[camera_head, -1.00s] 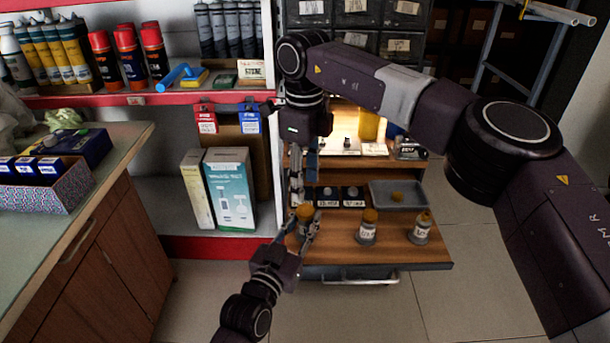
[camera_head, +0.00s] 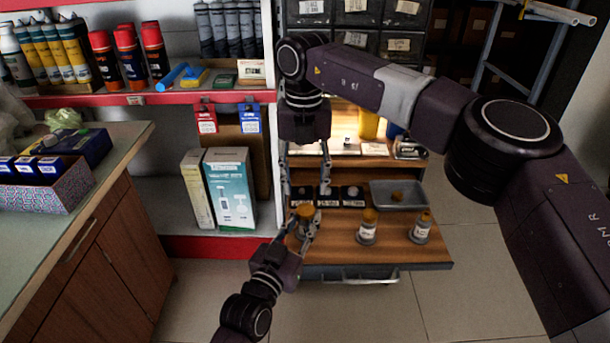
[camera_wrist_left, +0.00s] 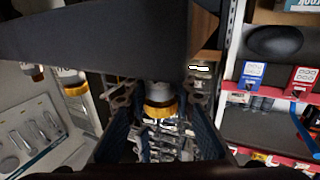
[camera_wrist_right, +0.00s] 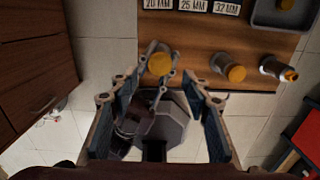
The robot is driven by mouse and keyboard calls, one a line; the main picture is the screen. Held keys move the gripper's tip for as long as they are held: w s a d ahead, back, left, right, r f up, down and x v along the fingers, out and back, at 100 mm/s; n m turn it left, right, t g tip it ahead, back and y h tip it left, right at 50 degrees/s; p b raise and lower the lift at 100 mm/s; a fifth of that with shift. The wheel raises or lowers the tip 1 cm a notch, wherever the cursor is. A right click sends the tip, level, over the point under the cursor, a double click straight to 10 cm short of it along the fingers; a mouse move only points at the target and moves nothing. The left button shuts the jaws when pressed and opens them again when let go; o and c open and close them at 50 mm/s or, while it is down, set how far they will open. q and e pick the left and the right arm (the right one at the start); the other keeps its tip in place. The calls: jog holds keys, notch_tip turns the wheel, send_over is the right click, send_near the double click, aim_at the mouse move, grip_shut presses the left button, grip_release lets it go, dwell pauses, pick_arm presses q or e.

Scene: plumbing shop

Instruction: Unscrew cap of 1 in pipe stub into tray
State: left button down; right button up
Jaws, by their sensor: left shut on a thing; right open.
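A pipe stub with an orange-yellow cap (camera_head: 305,211) stands at the left front of the wooden bench; its label is hidden. My left gripper (camera_head: 304,228) is shut on its body below the cap; the cap also shows in the left wrist view (camera_wrist_left: 159,112). My right gripper (camera_head: 309,180) is open and empty, pointing down above this stub. In the right wrist view, the cap (camera_wrist_right: 160,64) lies ahead of its spread fingers. The grey tray (camera_head: 425,191) at the bench's back right holds a small orange-yellow piece (camera_head: 397,196).
Black labelled boxes (camera_head: 328,197) stand behind. Bare wood (camera_head: 390,250) lies around the stubs. A counter (camera_head: 110,150) stands at the left.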

aim_at(305, 209)
pick_arm(q)
jog(key=shift+f, duration=0.1)
pick_arm(e)
notch_tip(305, 209, down, 7)
jog(key=shift+r, duration=0.15)
jog(key=shift+c, duration=0.7)
jog(key=c, duration=1.1)
jog(key=shift+o, duration=0.2)
jog(key=n, duration=0.4)
jog(key=shift+n, duration=0.4)
jog(key=n, duration=0.5)
jog(key=shift+d, duration=0.1)
jog(key=shift+r, duration=0.15)
jog(key=shift+r, duration=1)
